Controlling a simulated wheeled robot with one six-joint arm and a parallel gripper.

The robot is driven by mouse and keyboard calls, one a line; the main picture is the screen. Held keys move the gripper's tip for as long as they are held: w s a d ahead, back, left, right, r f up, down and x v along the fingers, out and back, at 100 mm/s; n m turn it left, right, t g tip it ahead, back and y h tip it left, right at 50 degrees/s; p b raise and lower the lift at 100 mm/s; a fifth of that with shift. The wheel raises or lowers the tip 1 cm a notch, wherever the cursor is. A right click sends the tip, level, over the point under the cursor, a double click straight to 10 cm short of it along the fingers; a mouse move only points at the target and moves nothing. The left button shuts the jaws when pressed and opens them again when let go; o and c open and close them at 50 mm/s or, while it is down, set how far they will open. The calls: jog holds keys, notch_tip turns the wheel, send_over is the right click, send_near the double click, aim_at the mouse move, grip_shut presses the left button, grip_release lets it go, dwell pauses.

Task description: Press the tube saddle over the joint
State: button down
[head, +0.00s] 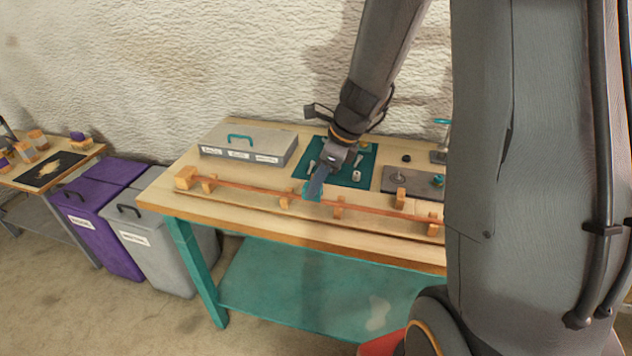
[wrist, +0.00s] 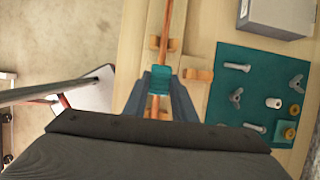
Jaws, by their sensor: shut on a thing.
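The tube saddle (wrist: 160,76) is a small teal piece between the fingertips of my gripper (wrist: 158,88) in the wrist view. My gripper is shut on it. In the head view my gripper (head: 316,186) points down at the long thin copper-coloured lath (head: 262,189). The saddle lies across the lath in the wrist view; whether it touches or is pressed down I cannot tell. Wooden blocks (head: 338,206) hold the lath along the bench's front. The joint itself cannot be made out; the saddle and fingers cover that stretch.
A grey case (head: 248,146) stands at the bench's back left, and a dark plate (head: 412,184) lies to the right. Purple (head: 98,218) and grey (head: 152,240) bins stand left of the bench.

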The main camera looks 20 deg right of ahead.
jog(key=shift+f+b, duration=0.6)
jog(key=shift+f, duration=0.45)
dwell(0.4)
jog(key=c, duration=1.4)
grip_release()
jog(key=shift+r, duration=0.1)
jog(key=shift+r+p, duration=3.45)
jog(key=shift+p, duration=0.4)
